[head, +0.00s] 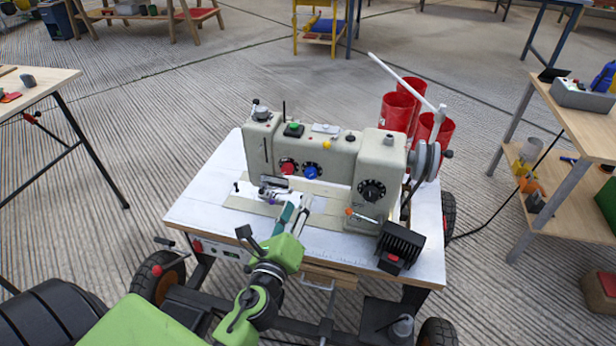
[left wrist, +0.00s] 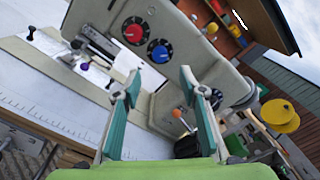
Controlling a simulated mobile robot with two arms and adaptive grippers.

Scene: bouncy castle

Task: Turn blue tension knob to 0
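The blue tension knob (head: 311,172) sits on a round black dial on the front of the beige sewing machine (head: 333,153), just right of a red knob (head: 288,167). In the left wrist view the blue knob (left wrist: 160,51) lies ahead of the gap between my fingertips, with the red knob (left wrist: 134,33) to its left. My left gripper (head: 295,202) is open and empty, with teal fingers pointing at the machine front. It is below and in front of the blue knob, apart from it. The wrist view also shows both fingers (left wrist: 160,75) spread. The dial's numbers are too small to read. My right gripper is not in view.
The machine stands on a white wheeled table (head: 205,208). A large black dial (head: 372,190) and an orange-tipped lever (head: 350,212) are right of the knobs. A black ribbed box (head: 402,240) is at the right front. Red cylinders (head: 397,108) stand behind.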

